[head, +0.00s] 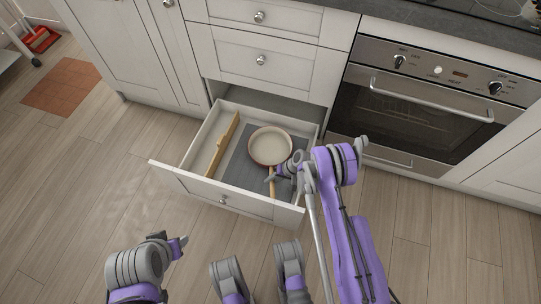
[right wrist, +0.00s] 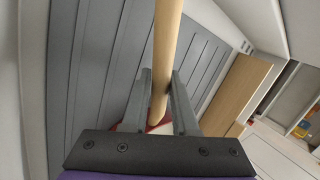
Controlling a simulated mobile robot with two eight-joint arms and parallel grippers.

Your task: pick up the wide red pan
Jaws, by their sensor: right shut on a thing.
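The wide red pan (head: 270,146) lies in the open drawer, with a cream inside, a thin red rim and a wooden handle pointing to the drawer front. My right gripper (head: 273,179) reaches into the drawer at this handle. In the right wrist view the handle (right wrist: 166,55) runs between the two fingers of my right gripper (right wrist: 160,95), which is shut on it. Only a sliver of the pan's red edge shows there, behind the fingers. My left gripper (head: 180,244) is over the floor, away from the drawer; its jaws are too small to judge.
The drawer (head: 178,182) is pulled out, with a grey ribbed bottom and a wooden divider (head: 226,140) left of the pan. An oven (head: 425,125) stands to the right. Closed drawers and cabinets are behind. The floor in front is clear; an orange mat (head: 62,90) lies far left.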

